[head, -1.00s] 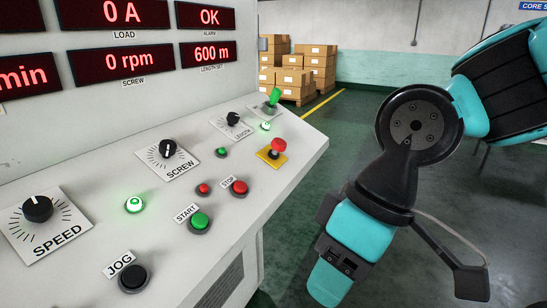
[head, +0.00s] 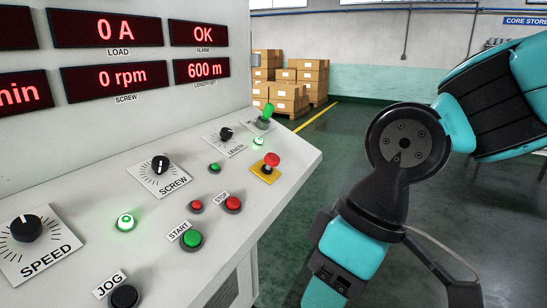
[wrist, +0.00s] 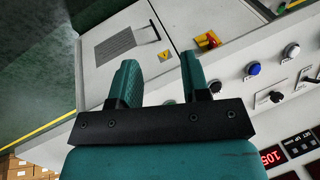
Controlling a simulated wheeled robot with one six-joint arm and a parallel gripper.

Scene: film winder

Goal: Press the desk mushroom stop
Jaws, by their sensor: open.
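The desk mushroom stop (head: 272,160) is a red mushroom head on a yellow square plate. It stands near the right edge of the sloping white desk in the head view, and nothing covers it. My gripper (wrist: 158,72) shows in the wrist view with its two teal fingers apart and nothing between them. In the head view only my arm shows, to the right of the desk and apart from it; the fingers are out of that frame. I cannot tell the stop for certain in the wrist view.
The desk carries a red STOP button (head: 232,204), a green START button (head: 192,240), a SCREW knob (head: 160,163) and a green-handled lever (head: 266,113) near the mushroom. The wrist view shows a red-and-yellow switch (wrist: 208,40) on a white cabinet. Open floor lies right of the desk.

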